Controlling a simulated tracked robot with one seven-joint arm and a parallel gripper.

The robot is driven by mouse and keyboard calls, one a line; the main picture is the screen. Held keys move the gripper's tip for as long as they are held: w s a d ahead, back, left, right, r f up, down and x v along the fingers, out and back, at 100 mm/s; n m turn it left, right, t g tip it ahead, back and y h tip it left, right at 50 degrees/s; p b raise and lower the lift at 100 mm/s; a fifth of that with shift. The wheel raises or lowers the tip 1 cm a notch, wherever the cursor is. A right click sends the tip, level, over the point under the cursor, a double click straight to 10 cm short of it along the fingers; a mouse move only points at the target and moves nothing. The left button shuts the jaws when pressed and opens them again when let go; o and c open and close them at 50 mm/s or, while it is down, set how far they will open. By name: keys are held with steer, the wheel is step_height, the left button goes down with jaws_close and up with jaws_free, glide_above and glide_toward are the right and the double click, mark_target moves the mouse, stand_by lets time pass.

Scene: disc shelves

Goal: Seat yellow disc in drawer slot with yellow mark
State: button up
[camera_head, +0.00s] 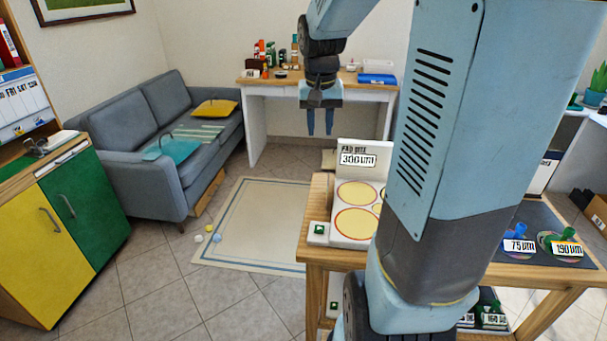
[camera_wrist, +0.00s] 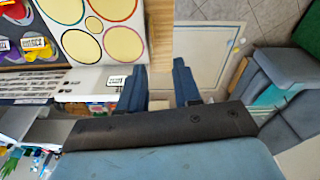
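My gripper (camera_head: 320,122) hangs fingers down in the head view, above the floor in front of the white desk. Its two fingers stand apart with nothing between them; they also show in the wrist view (camera_wrist: 158,75). A yellow-handled piece with a white label (camera_wrist: 37,43) lies on the dark mat at the left of the wrist view, far left of the fingers; it may be the yellow disc. No drawer slot with a yellow mark can be made out. My arm hides much of the wooden table in the head view.
A white board with pale yellow circles (camera_head: 356,222) stands on the wooden table (camera_head: 320,255). Blue-handled (camera_head: 518,240) and green-handled (camera_head: 562,243) labelled discs lie on the dark mat. Labelled pieces (camera_head: 490,318) sit below. A sofa (camera_head: 160,150) and rug (camera_head: 255,215) lie left.

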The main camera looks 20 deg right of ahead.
steer(key=w+d+f, duration=0.1)
steer(key=d+f, duration=0.1)
steer(key=f, duration=0.2)
steer(key=w+d+f+m+g, duration=0.1)
steer(key=w+d+f, duration=0.1)
steer(key=f, duration=0.3)
steer(key=w+d+f+m, duration=0.1)
steer(key=w+d+f, duration=0.1)
steer(key=f, duration=0.3)
steer(key=shift+w+d+f+y, duration=0.15)
steer(key=shift+w+f+y, duration=0.05)
steer(key=shift+y, duration=0.2)
steer(key=shift+s+f, duration=0.2)
steer(key=shift+f, duration=2.75)
steer(key=shift+c, duration=0.2)
jaws_close()
